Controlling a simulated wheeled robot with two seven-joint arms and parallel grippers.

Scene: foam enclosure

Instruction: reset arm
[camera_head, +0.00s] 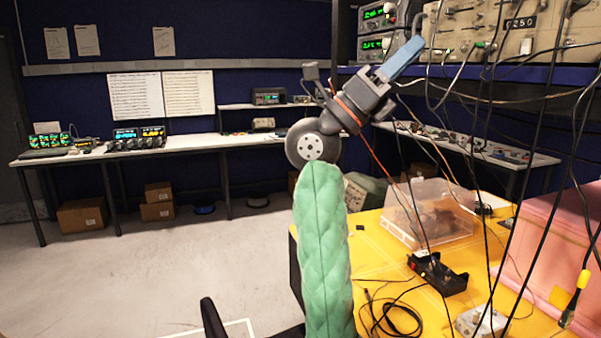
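My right arm, in a green padded sleeve (322,250), rises from the bottom middle of the head view. Its wrist bends to the upper right, and the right gripper (402,60) points up and to the right with blue-grey fingers. The fingers are seen from the side and overlap, so their gap cannot be made out. No object shows clearly in them. The gripper appears in front of the instrument rack (470,30); whether it touches any of the hanging cables is unclear. My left gripper is not in view.
A yellow table (375,255) at the right holds a clear plastic bin (428,212), a black device (437,272) and cables. Black cables (487,150) hang down the right side. A pink foam block (556,245) stands far right. The floor (120,270) at left is open.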

